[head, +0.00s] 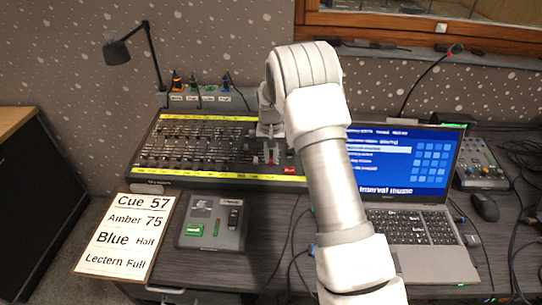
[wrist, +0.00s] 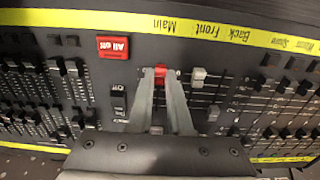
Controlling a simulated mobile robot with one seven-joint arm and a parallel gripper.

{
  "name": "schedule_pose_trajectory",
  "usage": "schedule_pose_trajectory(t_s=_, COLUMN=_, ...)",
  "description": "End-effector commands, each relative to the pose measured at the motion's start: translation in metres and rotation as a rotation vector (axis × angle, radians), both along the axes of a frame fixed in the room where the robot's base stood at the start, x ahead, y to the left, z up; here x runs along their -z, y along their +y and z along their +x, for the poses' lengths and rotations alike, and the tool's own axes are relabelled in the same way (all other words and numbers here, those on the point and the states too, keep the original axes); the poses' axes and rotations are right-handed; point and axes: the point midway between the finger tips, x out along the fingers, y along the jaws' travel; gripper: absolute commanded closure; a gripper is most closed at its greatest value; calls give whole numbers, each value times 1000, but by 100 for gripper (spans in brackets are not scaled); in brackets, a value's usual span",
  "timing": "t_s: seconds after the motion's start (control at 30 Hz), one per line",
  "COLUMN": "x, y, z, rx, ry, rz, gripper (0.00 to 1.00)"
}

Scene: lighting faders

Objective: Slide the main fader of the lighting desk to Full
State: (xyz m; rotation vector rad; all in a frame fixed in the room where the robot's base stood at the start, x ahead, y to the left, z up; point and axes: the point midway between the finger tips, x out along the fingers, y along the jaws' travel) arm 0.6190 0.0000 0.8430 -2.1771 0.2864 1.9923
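The lighting desk (head: 165,177) is a dark panel of faders with yellow label strips along its far and near edges. In the wrist view, its strip (wrist: 225,33) reads upside down, with "Main" above the red main fader knob (wrist: 160,69). The knob sits near the label end of its track; the rest of that track is hidden behind my fingers. My gripper (wrist: 160,74) has one finger on each side of the red knob and appears shut on it. In the head view my gripper (head: 270,158) reaches down onto the desk's right part, partly covered by my arm.
A red "All off" button (wrist: 113,46) and a pale Front knob (wrist: 198,76) flank the main fader. A laptop (head: 420,222) stands right of the desk. A cue card (head: 125,238) and grey box (head: 213,223) lie in front. A lamp (head: 118,52) stands behind.

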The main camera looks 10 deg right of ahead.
Motion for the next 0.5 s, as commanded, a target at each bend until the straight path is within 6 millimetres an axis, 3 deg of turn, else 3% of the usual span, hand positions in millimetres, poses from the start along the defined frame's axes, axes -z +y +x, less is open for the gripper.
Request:
schedule_pose_trajectory(t_s=0.1, x=0, y=0, z=0, rx=0, ry=0, rz=0, gripper=100)
schedule_pose_trajectory(t_s=0.5, x=-2, y=-4, z=13, rx=0, ry=-1, rz=0, gripper=100)
